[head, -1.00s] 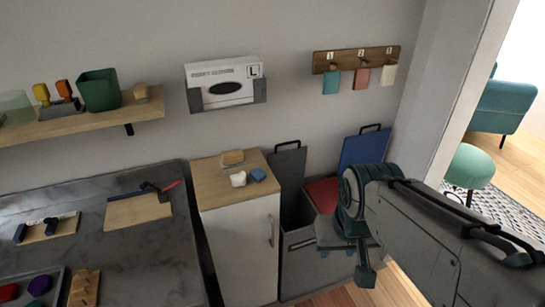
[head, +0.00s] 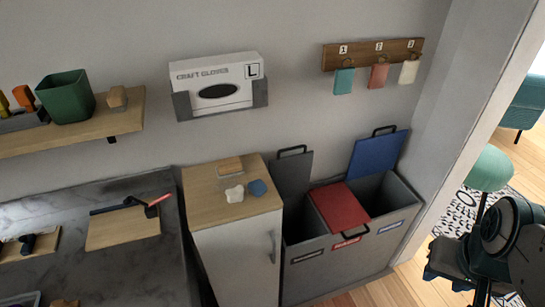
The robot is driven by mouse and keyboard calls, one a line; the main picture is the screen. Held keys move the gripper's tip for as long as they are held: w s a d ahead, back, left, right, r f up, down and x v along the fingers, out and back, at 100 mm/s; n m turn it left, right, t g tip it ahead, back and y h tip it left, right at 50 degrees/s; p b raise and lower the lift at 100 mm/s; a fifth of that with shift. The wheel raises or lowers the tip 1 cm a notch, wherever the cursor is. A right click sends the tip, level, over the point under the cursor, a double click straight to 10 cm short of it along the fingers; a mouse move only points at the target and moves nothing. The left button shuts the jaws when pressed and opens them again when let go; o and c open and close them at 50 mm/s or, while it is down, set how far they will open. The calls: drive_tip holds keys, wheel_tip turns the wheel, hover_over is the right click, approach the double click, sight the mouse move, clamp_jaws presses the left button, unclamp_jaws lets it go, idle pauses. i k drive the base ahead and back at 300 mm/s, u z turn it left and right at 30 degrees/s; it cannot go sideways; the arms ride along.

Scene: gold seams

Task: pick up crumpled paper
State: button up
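A small white lump (head: 234,193), which looks like the crumpled paper, lies on the wooden top of a small white cabinet (head: 236,256). A blue piece (head: 257,188) lies just right of it, and a tan wooden block (head: 230,166) sits behind it. My gripper (head: 478,290) is at the lower right edge of the head view, well right of the cabinet and away from the paper. It is dark and partly cut off by the frame, so I cannot tell whether its fingers are open or shut.
Grey sorting bins (head: 345,254) with a red lid (head: 340,206) and a raised blue lid (head: 376,154) stand between the cabinet and my arm. A marble worktop (head: 60,200) is left of the cabinet. A glove box (head: 217,85) and tag rack (head: 372,54) hang above.

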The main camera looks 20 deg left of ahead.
sight(236, 194)
drive_tip(key=i, duration=1.05)
drive_tip(key=u, duration=2.7)
